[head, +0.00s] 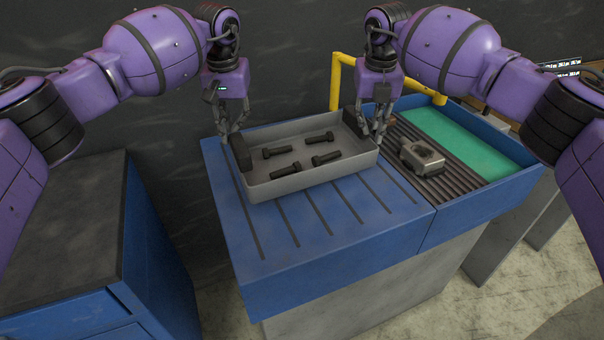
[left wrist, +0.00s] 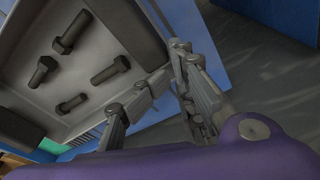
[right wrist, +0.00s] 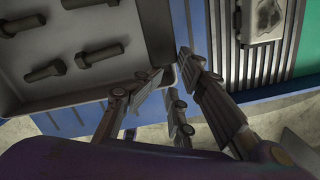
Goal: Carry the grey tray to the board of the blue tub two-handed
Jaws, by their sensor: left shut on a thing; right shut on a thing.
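The grey tray (head: 312,178) is a shallow box with several dark bolts (head: 276,152) lying in it and a dark grip block at each end. It is over the slotted blue board (head: 340,222) of the blue tub (head: 475,205); I cannot tell whether it touches the board. My left gripper (head: 240,148) is shut on the tray's left end, and the tray wall (left wrist: 140,50) shows between its fingers in the left wrist view. My right gripper (head: 374,138) is shut on the tray's right end, seen also in the right wrist view (right wrist: 165,85).
A grey metal part (head: 422,157) sits on the tub's dark ribbed rack (head: 440,178), right of the tray. A green surface (head: 462,140) lies behind it. A yellow rail (head: 337,82) stands at the back. A blue cabinet with a dark top (head: 60,220) stands left, across a gap.

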